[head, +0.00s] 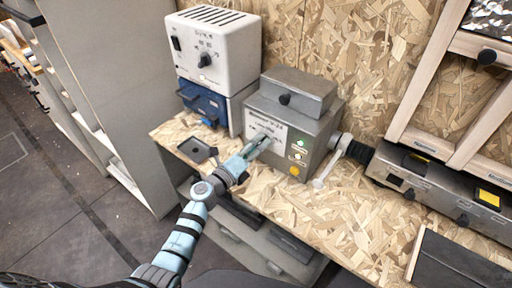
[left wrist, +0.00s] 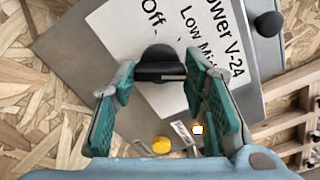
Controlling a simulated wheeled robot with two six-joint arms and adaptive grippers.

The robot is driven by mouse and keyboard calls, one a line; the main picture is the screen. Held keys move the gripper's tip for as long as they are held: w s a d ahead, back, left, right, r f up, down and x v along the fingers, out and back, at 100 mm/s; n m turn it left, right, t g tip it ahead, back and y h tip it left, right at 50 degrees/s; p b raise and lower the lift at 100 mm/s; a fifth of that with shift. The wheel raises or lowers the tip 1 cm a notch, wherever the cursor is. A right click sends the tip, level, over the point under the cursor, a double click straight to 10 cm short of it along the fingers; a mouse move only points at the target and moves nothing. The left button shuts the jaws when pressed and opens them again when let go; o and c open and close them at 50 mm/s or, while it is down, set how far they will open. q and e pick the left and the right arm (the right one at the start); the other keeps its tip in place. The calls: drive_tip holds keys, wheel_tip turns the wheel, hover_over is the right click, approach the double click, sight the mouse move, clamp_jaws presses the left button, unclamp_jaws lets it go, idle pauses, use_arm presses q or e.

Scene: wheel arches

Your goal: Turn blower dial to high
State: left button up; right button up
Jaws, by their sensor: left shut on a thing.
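The blower (head: 318,130) is a grey metal box on the workbench, with a white label (head: 262,123) on its front reading "Blower V-24", "Off" and "Low". In the left wrist view the black blower dial (left wrist: 160,62) sits at the label's edge, near the word "Off". My left gripper (head: 262,140) reaches the blower's front from the left and is shut on the dial. Its teal fingers (left wrist: 160,76) stand on either side of the dial. In the head view the gripper hides the dial. Which setting the dial points to cannot be told. My right gripper is not in view.
A white box (head: 218,52) with its own black knob stands on a blue unit (head: 200,103) left of the blower. The blower's front has a yellow button (head: 294,171) and a green light (head: 300,142). A small black tray (head: 197,149) lies on the bench (head: 310,211).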

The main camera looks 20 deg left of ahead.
use_arm(q)
drive_tip(key=m, duration=0.3)
drive_tip(key=shift+f+m+b, duration=0.1)
drive_tip(key=shift+m+b, duration=0.2)
drive_tip(key=shift+b, duration=0.1)
drive_tip(key=shift+m+b, duration=0.45)
drive_tip(key=shift+m, duration=1.45)
drive_tip(key=o, duration=1.2)
drive_tip(key=shift+c, duration=0.2)
drive_tip(key=v, duration=1.2)
